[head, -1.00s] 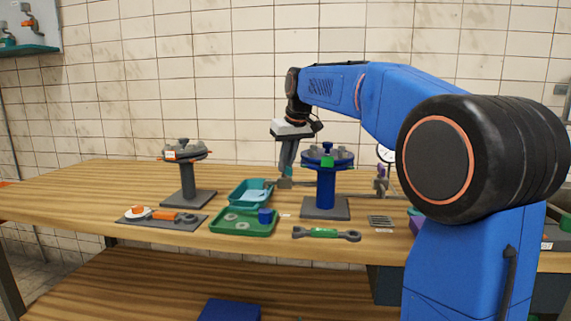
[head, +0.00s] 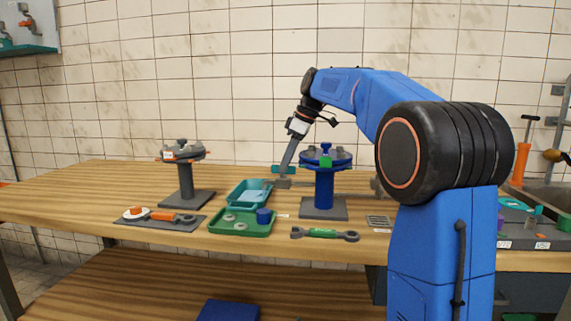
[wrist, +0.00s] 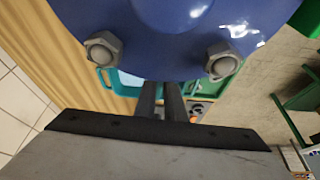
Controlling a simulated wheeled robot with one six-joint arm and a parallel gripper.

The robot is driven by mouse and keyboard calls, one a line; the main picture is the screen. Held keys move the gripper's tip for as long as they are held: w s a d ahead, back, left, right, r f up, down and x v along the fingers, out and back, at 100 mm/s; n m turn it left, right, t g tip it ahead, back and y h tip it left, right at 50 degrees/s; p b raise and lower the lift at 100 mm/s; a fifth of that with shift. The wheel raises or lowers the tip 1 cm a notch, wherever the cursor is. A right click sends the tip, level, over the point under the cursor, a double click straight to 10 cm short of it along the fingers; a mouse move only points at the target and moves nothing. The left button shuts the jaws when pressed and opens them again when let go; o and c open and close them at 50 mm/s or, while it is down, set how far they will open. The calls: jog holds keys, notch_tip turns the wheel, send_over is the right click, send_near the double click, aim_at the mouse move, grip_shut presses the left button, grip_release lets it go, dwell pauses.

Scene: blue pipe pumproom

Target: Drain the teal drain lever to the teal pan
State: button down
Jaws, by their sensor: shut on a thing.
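The teal drain lever (head: 285,169) shows as a short teal bar beside the left side of the blue flanged stand (head: 325,185). My gripper (head: 284,174) reaches down to it from the upper right, tilted, with its jaws shut on the lever. The teal pan (head: 236,198) lies on the bench just left of the gripper, with something light blue in it. In the wrist view, my gripper's fingers (wrist: 162,100) are close together below the blue flange (wrist: 180,35), and their tips are partly hidden. The teal pan's rim (wrist: 103,78) shows behind them.
A green tray (head: 222,232) with washers and a blue cup is in front of the pan. A grey flanged stand (head: 186,180) is at left, with an orange-handled tool (head: 165,216) before it. A green-handled wrench (head: 325,234) lies at the front edge.

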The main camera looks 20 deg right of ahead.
jog(key=shift+n+g, duration=0.3)
jog(key=shift+n, duration=0.3)
jog(key=c, duration=1.8)
grip_release()
jog(key=shift+c, duration=0.2)
jog(key=v, duration=1.7)
jog(key=shift+d, duration=0.25)
jog(key=shift+r, duration=0.15)
